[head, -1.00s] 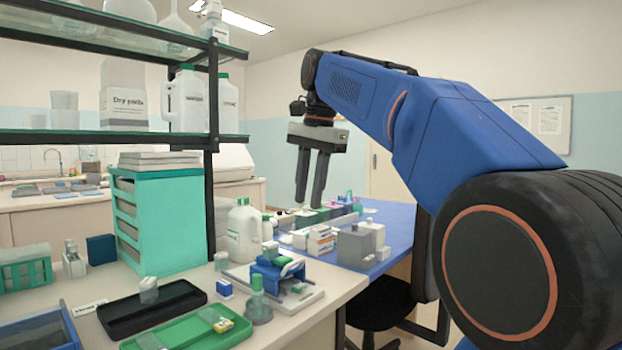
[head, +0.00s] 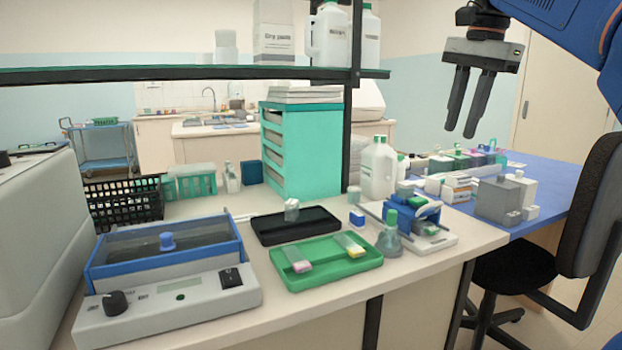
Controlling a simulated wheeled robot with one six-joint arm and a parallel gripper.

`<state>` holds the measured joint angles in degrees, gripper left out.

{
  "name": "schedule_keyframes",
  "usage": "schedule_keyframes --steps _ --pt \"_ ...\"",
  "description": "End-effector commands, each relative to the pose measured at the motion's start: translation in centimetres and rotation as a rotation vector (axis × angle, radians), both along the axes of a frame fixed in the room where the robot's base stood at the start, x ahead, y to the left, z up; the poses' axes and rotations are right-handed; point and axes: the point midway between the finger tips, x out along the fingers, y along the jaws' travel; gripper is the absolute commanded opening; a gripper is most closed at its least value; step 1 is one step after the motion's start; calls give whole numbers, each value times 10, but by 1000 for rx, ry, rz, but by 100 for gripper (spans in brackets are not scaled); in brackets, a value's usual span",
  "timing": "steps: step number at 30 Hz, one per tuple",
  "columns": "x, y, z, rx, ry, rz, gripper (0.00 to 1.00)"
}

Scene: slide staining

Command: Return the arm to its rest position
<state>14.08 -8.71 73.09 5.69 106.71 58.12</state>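My gripper (head: 460,132) hangs at the upper right of the head view, at the end of my blue arm. Its two dark fingers point down with a narrow gap showing between them, and nothing shows in that gap. It is raised above the bench and the blue table and touches nothing. Most of my arm lies outside the right edge of the picture.
The bench holds a green tray (head: 335,279) with slides, a black tray (head: 268,238), a blue-rimmed bath (head: 165,285) and a teal drawer rack (head: 318,150). A glass shelf (head: 200,74) spans above. The blue table (head: 550,173) and an office chair (head: 590,215) stand right.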

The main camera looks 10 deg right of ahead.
Motion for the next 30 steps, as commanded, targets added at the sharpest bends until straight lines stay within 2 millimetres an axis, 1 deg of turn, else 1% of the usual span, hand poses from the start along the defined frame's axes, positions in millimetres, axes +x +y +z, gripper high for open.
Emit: schedule_keyframes --steps 2,5,14,23,29,30 --pt "-6 5 -10 -10 -9 37 26" --pt "-15 13 -31 -30 -28 113 26" --pt "-53 38 -118 -115 -94 394 26" --pt "-99 58 -220 -213 -154 680 26" --pt "-135 68 -295 -284 -191 873 26" --pt "-142 70 -311 -298 -198 912 26"
